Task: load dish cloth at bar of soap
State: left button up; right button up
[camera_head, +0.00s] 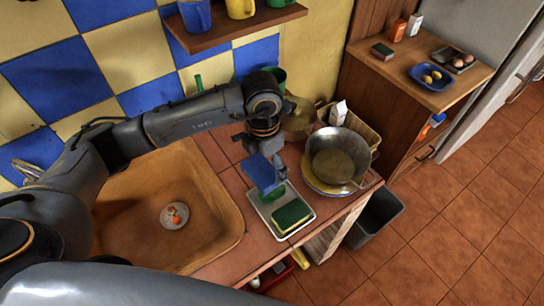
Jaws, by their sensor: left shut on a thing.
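My left arm reaches in from the left across the sink, and its left gripper (276,172) points down at the counter. It is shut on a blue folded piece, which looks like the dish cloth (259,171), held above a pale tray (306,224). On the tray lies a block with a dark green top and yellow sides (291,216), like a sponge. A smaller green piece (271,196), possibly the bar of soap, shows just below the cloth and is partly hidden by it and the gripper. My right gripper is not in view.
A metal pan (338,156) stands on a yellow plate right of the tray, near the counter edge. Mugs stand on a shelf (235,27) above. A grey bin (376,217) stands on the floor.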

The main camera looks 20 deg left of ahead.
aim_at(272, 174)
pick_arm(q)
jog(key=n, duration=0.3)
jog(key=shift+w+d, duration=0.2)
jog(key=shift+d, duration=0.1)
jog(key=shift+w+d+f+n+p, duration=0.2)
jog(key=shift+n+p, duration=0.2)
jog(key=shift+n, duration=0.5)
jog(key=n, duration=0.2)
jog(key=shift+w+d+f+n, duration=0.1)
jog(key=shift+w+f+n, duration=0.15)
jog(key=shift+n, duration=0.15)
jog(key=shift+f+n, duration=0.5)
jog(key=shift+f, duration=0.1)
notch_tip(272, 174, down, 4)
jog(key=shift+r+b, duration=0.25)
jog(key=shift+b, duration=0.95)
jog(key=shift+f+b, duration=0.4)
jog(key=shift+f, duration=0.35)
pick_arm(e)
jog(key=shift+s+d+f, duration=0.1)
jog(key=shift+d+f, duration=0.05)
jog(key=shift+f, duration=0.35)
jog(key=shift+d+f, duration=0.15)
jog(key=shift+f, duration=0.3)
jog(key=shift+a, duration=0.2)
